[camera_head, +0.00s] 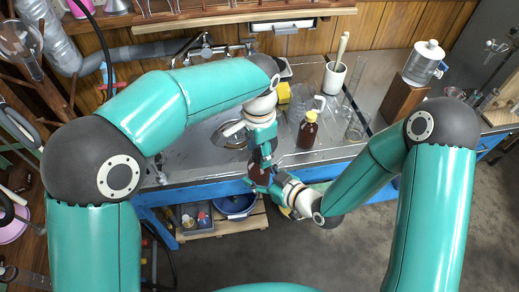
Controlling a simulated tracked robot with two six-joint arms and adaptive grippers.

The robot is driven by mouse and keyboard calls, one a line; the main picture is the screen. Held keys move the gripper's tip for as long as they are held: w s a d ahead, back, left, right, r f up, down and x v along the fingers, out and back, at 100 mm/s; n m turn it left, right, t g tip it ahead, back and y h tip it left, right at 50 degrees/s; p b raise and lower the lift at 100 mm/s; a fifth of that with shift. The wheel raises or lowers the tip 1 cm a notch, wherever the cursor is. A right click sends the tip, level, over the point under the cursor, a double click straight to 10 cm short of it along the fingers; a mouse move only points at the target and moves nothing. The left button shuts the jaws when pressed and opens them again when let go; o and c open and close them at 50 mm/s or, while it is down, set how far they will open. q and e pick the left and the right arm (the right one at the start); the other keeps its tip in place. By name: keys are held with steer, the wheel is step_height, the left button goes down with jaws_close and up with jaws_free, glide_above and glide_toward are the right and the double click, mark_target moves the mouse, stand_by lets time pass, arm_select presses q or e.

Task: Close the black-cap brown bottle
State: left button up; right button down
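A dark brown bottle (259,174) is in front of the bench's front edge, above the floor, and appears roughly upright. My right gripper (266,184) comes in from the right and is shut on the bottle's body. My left gripper (265,160) points down at the top of the bottle, with its fingertips at the neck or cap. The black cap is too small and too covered by the fingers to make out, so I cannot tell whether the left fingers grip it.
A blue bucket (234,205) sits on a low shelf below. The floor (350,250) at the front right is clear.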

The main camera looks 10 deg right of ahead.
arm_select(q)
steer(key=shift+r, duration=2.3)
steer(key=shift+c, duration=0.4)
steer(key=shift+s+a+n, duration=0.1)
steer(key=shift+s+n, duration=0.05)
steer(key=shift+n, duration=1.05)
steer(key=n, duration=0.1)
steer(key=r+n, duration=0.1)
steer(key=n, duration=0.2)
steer(key=shift+a+r+n, duration=0.1)
steer(key=shift+r+n, duration=0.15)
steer(key=shift+n, duration=0.05)
steer(key=shift+r+n, duration=0.6)
steer(key=shift+n, duration=0.5)
steer(key=shift+d+r, duration=0.2)
steer(key=shift+r, duration=0.2)
